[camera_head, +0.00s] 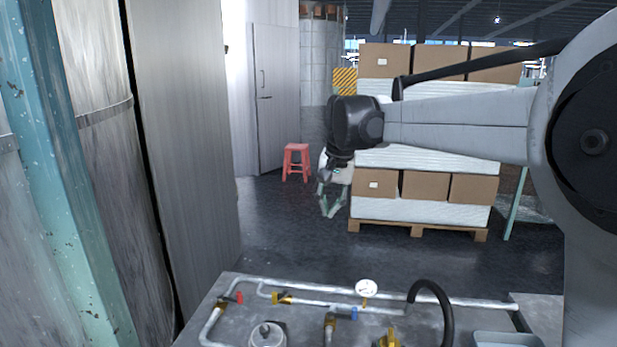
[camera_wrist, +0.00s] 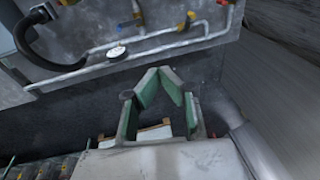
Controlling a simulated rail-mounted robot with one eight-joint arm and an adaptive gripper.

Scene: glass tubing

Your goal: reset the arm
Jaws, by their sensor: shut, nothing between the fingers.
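My gripper (camera_head: 331,213) hangs from the end of my arm in the head view, pointing down. It is beyond the far edge of the workbench (camera_head: 234,291), over open floor. In the wrist view my gripper (camera_wrist: 159,70) shows its green-padded fingers with the tips together and nothing between them. The gripper touches none of the bench fittings. My arm reaches in from the right side of the head view.
The bench carries metal piping, a white gauge (camera_head: 366,288), a red-handled valve (camera_head: 239,297) and a black hose (camera_head: 436,294). A pallet of boxes (camera_head: 425,186) stands behind my arm. A red stool (camera_head: 296,161) stands left of my gripper. Grey panels (camera_head: 185,140) rise at left.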

